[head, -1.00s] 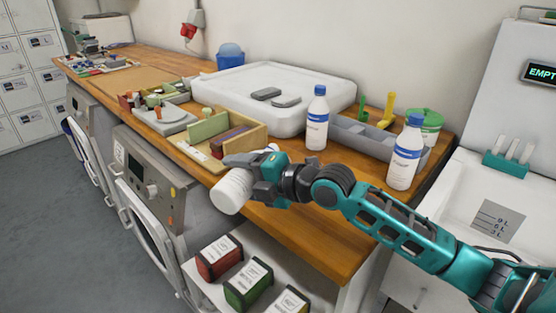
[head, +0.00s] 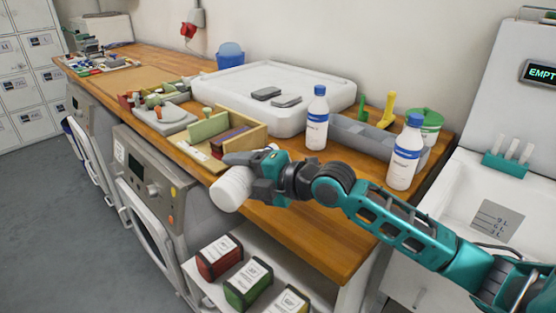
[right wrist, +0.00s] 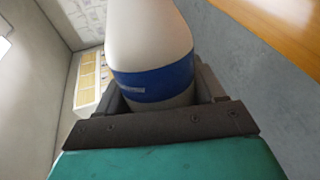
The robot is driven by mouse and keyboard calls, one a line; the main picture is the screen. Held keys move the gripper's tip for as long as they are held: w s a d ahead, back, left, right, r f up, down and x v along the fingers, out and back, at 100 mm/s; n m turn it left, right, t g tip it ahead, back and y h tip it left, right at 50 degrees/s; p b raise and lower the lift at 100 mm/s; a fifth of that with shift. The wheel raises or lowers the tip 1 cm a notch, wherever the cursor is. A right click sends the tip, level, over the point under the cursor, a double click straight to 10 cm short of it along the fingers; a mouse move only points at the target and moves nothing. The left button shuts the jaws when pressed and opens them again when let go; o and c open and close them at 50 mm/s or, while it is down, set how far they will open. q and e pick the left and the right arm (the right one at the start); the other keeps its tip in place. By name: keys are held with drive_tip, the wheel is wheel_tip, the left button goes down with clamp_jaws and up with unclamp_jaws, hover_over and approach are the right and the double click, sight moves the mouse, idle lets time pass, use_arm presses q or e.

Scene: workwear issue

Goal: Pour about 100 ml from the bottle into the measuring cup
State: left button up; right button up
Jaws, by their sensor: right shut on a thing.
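My right gripper (head: 258,177) is shut on a white bottle (head: 233,188) and holds it just off the front edge of the wooden counter. In the head view the bottle lies tilted, its white end toward the lower left. In the right wrist view the bottle (right wrist: 152,35) fills the jaws and shows a blue band. I cannot pick out the measuring cup for certain; a blue container (head: 230,55) stands at the back by the wall. My left gripper is not in view.
Two white bottles with blue caps (head: 317,118) (head: 405,155) stand on the counter (head: 300,225), near a grey tray (head: 362,138). Coloured packs (head: 220,257) lie below.

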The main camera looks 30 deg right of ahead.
drive_tip(key=shift+r, duration=0.35)
idle(0.7)
wheel_tip(320, 180, down, 4)
drive_tip(key=n+t+h+b, duration=0.1)
drive_tip(key=n+b, duration=0.2)
drive_tip(key=shift+d+n+h+b, duration=0.15)
drive_tip(key=shift+n+h+b, duration=0.15)
drive_tip(key=shift+n+b, duration=0.15)
drive_tip(key=shift+w+d+r+n+t, duration=0.1)
drive_tip(key=shift+w+r+n+t, duration=0.05)
drive_tip(key=shift+n+t, duration=0.2)
idle(0.8)
idle(0.7)
